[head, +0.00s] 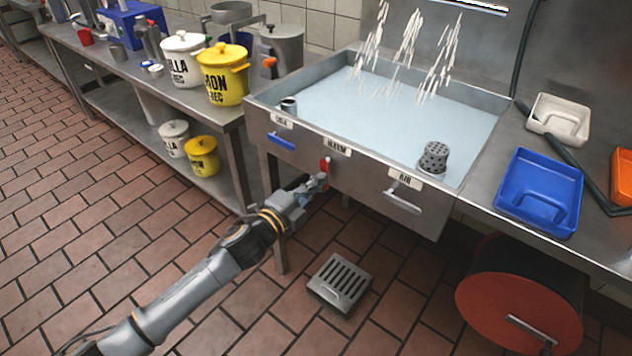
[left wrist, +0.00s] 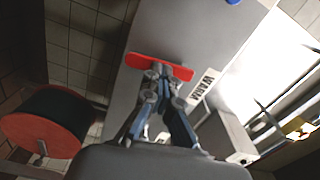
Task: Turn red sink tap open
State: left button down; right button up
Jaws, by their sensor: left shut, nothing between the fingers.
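The red tap handle (head: 325,165) is on the front panel of the metal sink (head: 350,172), below the WARM label (head: 338,146). In the left wrist view the red handle (left wrist: 142,61) is a flat bar, slightly tilted across the picture. My left gripper (head: 320,181) is shut and empty, with its fingertips at the handle. In the left wrist view the fingertips (left wrist: 162,73) overlap the bar's lower edge near its middle; I cannot tell whether they touch it. The handle's mount is hidden. My right gripper is not in view.
A blue tap handle (head: 281,142) sits left of the red one, a grey handle (head: 404,202) right, under the AIR label. Water streams (head: 408,45) show above the filled basin. A grate box (head: 340,284) and a red reel (head: 518,315) are below.

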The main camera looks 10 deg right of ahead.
pick_arm(q)
jog(key=c, duration=1.3)
grip_release()
jog(key=shift+w+r, duration=0.3)
jog(key=shift+r, duration=0.15)
jog(key=o, duration=0.7)
jog(key=shift+w+d+f, duration=0.3)
jog(key=shift+d+f, duration=0.05)
jog(key=shift+f, duration=0.05)
jog(key=o, duration=0.4)
jog(key=shift+o, duration=1)
jog(key=shift+s, duration=0.1)
jog(key=shift+s+a, duration=0.1)
jog(key=shift+a, duration=0.05)
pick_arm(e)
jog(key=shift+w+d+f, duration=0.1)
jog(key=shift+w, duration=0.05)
pick_arm(q)
jog(key=shift+f, duration=0.1)
jog(key=v, duration=1.2)
